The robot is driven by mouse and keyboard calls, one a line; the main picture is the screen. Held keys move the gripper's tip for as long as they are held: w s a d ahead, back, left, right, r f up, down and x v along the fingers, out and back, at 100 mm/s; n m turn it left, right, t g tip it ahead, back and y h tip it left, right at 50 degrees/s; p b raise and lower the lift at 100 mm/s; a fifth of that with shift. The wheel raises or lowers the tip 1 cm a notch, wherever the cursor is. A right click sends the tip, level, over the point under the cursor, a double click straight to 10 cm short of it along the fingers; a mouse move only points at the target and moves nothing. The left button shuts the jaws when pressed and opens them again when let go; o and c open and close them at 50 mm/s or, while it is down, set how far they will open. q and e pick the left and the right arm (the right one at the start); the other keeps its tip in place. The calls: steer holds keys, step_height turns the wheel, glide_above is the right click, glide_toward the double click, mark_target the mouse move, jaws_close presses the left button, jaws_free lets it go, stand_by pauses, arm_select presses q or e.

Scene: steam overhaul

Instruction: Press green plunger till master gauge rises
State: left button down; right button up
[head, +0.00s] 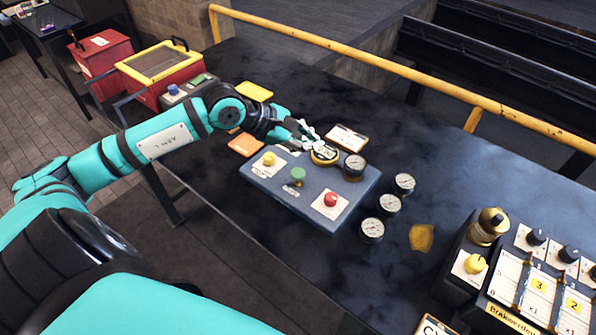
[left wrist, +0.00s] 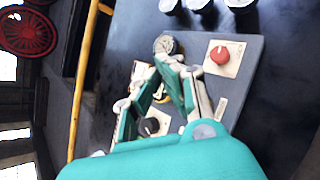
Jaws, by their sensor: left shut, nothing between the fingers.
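The green plunger (head: 298,173) stands on a blue-grey panel (head: 283,196), between a yellow knob (head: 269,158) and a red knob (head: 331,199). In the left wrist view the gripper (left wrist: 180,65) points towards the dial gauge (left wrist: 165,44); the plunger is hidden there. My right gripper is not in view.
Several loose dial gauges (head: 390,204) lie right of the panel, near an amber patch (head: 421,237). A brass-topped block (head: 487,228) and labelled board (head: 545,290) stand at right. A yellow rail (head: 380,68) runs along the back. Red boxes (head: 160,72) stand at far left.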

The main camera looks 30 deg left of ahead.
mark_target(299, 174)
arm_select(q)
steer(key=a+y, duration=0.1)
steer(key=a, duration=0.1)
steer(key=shift+a+f+m, duration=0.15)
steer(key=shift+a+m, duration=0.15)
steer(key=shift+a, duration=0.05)
steer(key=shift+f, duration=0.15)
step_height(299, 174, down, 8)
steer(key=b, duration=0.5)
steer(key=shift+f+b, duration=0.3)
steer(key=shift+b, duration=0.05)
stand_by(0.4)
